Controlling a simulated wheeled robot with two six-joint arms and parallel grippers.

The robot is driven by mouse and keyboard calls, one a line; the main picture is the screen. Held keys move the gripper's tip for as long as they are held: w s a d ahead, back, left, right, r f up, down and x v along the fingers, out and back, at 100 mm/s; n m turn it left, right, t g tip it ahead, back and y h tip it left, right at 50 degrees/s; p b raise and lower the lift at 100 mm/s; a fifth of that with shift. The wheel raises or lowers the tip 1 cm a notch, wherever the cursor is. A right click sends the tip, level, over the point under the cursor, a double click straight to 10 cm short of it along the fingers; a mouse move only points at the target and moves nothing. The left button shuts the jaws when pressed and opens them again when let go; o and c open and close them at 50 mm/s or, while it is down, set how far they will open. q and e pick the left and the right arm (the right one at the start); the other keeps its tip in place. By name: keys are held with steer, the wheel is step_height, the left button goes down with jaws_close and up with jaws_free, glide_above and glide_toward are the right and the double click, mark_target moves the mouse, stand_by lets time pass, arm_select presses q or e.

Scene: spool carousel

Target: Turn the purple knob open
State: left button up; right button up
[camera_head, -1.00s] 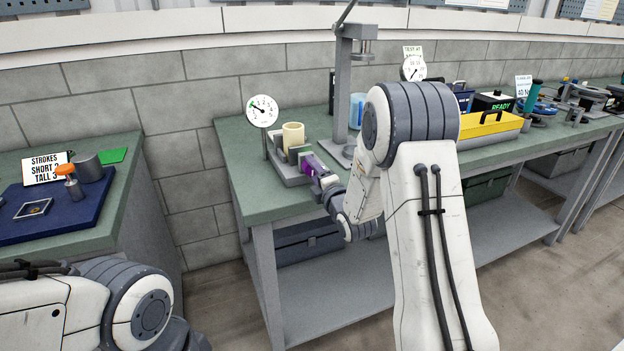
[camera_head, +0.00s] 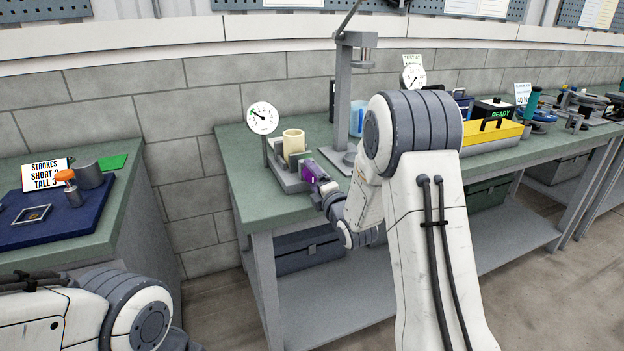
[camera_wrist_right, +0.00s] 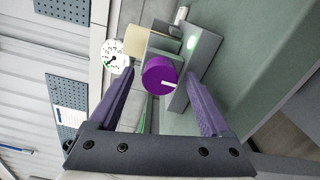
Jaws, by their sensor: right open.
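The purple knob (camera_wrist_right: 159,75) is round with a white mark on its face, and the mark points right in the right wrist view. It sits on the front of a grey fixture (camera_wrist_right: 203,62) that holds a cream cylinder (camera_head: 293,142). My right gripper (camera_wrist_right: 163,100) is open, with one purple finger on each side of the knob and a gap to both. In the head view my right gripper (camera_head: 313,172) is at the fixture's front and hides most of the knob. My left arm shows at the lower left, but its gripper is out of view.
A round dial gauge (camera_head: 263,118) stands behind the fixture, and a grey press stand (camera_head: 348,95) rises to its right. A yellow toolbox (camera_head: 492,134) is farther right on the green bench (camera_head: 250,196). A blue mat (camera_head: 50,225) lies on the left bench.

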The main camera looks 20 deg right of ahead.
steer(key=s+b, duration=0.1)
steer(key=s, duration=0.9)
steer(key=shift+s+d+b, duration=0.2)
steer(key=shift+s+b, duration=0.05)
steer(key=shift+b, duration=0.1)
steer(key=s+a+f+m+g+y, duration=0.1)
steer(key=s+a+f+m+g, duration=0.25)
steer(key=a, duration=0.45)
steer(key=s+a+f+m+g+y, duration=0.1)
steer(key=s+a+f+m+g, duration=0.3)
steer(key=a, duration=0.4)
steer(key=s+a+m+g, duration=0.2)
steer(key=s+g, duration=0.1)
steer(key=s, duration=0.3)
steer(key=s+a+m+g, duration=0.1)
steer(key=s+a+g, duration=0.2)
steer(key=s, duration=0.3)
steer(key=s+m+g+h, duration=0.1)
steer(key=s+m+g, duration=0.25)
steer(key=s, duration=0.95)
step_height(320, 180, up, 14)
steer(key=g+p, duration=0.1)
steer(key=p, duration=1.3)
steer(key=shift+a+h, duration=0.15)
steer(key=shift+h, duration=0.15)
